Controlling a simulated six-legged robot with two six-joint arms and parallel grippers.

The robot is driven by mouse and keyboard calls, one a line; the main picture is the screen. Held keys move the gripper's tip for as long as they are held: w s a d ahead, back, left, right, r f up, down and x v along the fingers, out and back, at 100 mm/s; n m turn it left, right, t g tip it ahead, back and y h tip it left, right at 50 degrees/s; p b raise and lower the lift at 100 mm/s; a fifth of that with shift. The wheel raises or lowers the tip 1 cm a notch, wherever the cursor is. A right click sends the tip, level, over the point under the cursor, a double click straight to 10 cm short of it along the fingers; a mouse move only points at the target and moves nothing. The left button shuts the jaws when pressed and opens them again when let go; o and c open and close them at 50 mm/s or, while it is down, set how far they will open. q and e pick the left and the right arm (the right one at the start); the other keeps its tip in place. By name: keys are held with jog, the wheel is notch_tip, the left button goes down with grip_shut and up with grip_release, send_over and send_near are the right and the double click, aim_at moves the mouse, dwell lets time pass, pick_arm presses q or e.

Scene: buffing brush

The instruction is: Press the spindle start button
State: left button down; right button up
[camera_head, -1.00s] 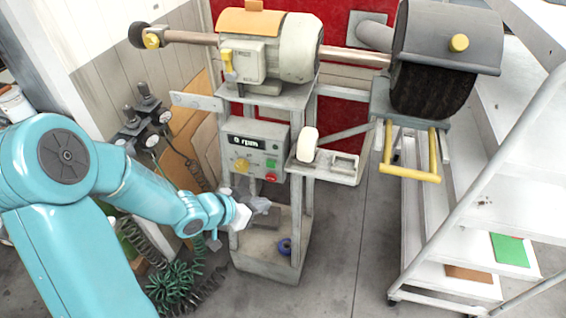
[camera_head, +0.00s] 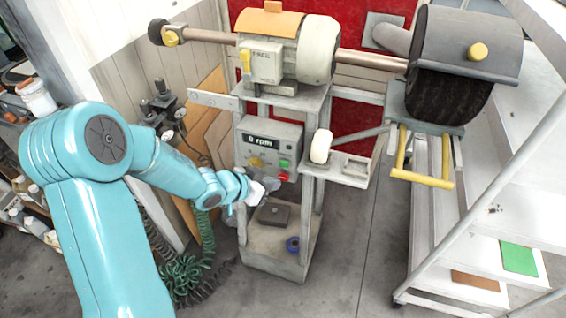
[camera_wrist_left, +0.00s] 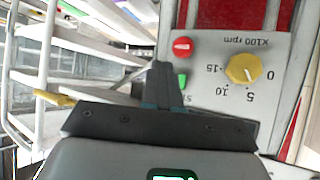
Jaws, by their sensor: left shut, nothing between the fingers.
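The spindle control panel (camera_head: 268,150) is on the front of the grey machine stand, its display reading 0 rpm. It carries a yellow knob (camera_head: 257,162), a green button (camera_head: 284,163) and, below that, a red button (camera_head: 283,177). My left gripper (camera_head: 272,184) is shut and empty, just in front of the panel's lower part, close to the red button. In the left wrist view, upside down, the shut fingers (camera_wrist_left: 163,82) point at the panel beside the green button (camera_wrist_left: 182,80) and partly cover the label near it. Contact cannot be told. My right gripper is out of view.
The motor (camera_head: 270,60) and dark buffing brush (camera_head: 440,95) sit above the panel. A small shelf (camera_head: 345,170) juts out right of it.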

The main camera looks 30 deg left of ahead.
aim_at(277, 171)
pick_arm(q)
jog(key=shift+w+a+p, duration=0.2)
jog(key=shift+w+p, duration=0.15)
jog(key=shift+w, duration=0.5)
jog(key=shift+w+a+p, duration=0.2)
jog(key=shift+w+p, duration=0.1)
jog(key=shift+w, duration=0.55)
dwell(0.7)
jog(key=shift+w, duration=0.45)
jog(key=shift+w+a+p, duration=0.15)
jog(key=shift+w+p, duration=0.2)
jog(key=shift+p, duration=0.15)
dwell(0.4)
jog(key=shift+s, duration=0.1)
jog(key=shift+s+d+b, duration=0.2)
jog(key=shift+s+b, duration=0.15)
jog(key=shift+s, duration=0.35)
